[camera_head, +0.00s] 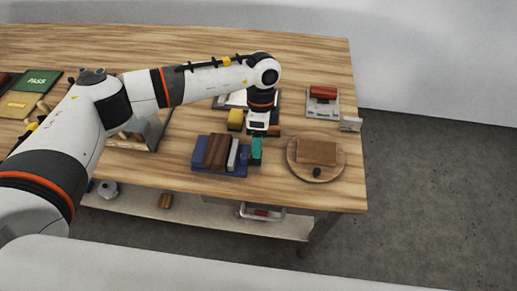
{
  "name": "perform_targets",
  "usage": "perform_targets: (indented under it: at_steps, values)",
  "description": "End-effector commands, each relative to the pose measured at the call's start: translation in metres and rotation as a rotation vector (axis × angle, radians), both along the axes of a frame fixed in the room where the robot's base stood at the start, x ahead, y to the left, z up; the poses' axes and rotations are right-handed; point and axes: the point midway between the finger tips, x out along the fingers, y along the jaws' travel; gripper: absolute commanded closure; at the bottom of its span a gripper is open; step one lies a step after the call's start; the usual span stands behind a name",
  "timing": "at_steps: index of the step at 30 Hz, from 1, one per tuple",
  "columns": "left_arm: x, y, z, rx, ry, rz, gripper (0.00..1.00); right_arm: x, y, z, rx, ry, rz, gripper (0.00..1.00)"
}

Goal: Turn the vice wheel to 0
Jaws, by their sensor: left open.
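The vice seems to be the blue base (210,171) near the table's front edge, with brown blocks and a grey plate standing upright on it. A teal part (256,148) stands at its right end; it may be the wheel seen edge-on, and I can read no number on it. My left gripper (258,134) points down from above, right over the teal part. It is open; its fingers are small and partly hidden, so I cannot tell whether they touch the teal part. My right gripper is out of view.
A round wooden board (338,170) with a brown block (316,152) lies to the right. Behind it is a grey plate with a red roll (323,92). A green PASS panel (38,81) is far left.

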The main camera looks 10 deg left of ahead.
Motion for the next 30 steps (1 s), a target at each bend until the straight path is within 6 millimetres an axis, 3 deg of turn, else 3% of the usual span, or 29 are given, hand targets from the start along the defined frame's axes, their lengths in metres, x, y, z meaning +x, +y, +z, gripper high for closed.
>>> perform_targets:
  at_steps: [9, 20, 28, 30]
  values:
    - [-0.011, -0.001, -0.042, -0.002, 0.002, 0.0, 0.38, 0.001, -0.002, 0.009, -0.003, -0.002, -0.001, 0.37]
    - [-0.012, -0.001, -0.047, -0.002, 0.0, -0.001, 0.38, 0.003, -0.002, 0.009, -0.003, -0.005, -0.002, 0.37]
    - [-0.012, -0.001, -0.047, -0.003, 0.0, -0.001, 0.8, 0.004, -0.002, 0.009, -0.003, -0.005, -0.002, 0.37]
    - [-0.012, -0.001, -0.047, -0.003, 0.0, -0.001, 0.82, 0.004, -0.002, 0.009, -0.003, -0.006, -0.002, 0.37]
